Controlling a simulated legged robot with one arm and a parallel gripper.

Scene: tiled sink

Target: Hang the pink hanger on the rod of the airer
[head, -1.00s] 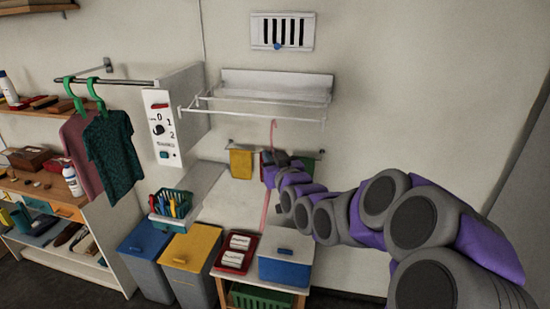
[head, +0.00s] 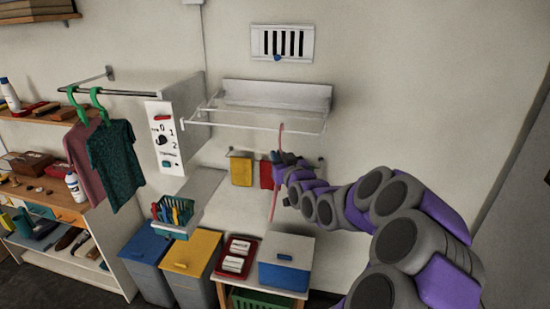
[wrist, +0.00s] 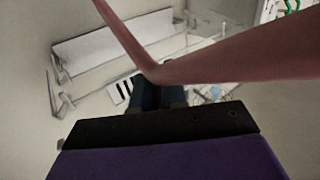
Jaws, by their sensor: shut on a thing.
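The pink hanger (head: 273,205) is held upright by my gripper (head: 277,160), which is shut on it. Its hook (head: 281,127) rises to the height of the airer's front rod, close to it in the picture; I cannot tell whether they touch. The white wall airer (head: 277,93) has a front rod (head: 250,124) running across its front. In the wrist view the hanger (wrist: 155,72) crosses close in front of the camera, with the airer (wrist: 125,35) behind it. The fingers are partly hidden there.
A second rod (head: 120,93) at left carries green hangers with shirts (head: 112,160). A white box with a dial (head: 165,140) stands beside the airer. Yellow and red cloths (head: 241,172) hang below the airer. A blue box (head: 286,262) and bins (head: 190,265) stand underneath. The wall at right is bare.

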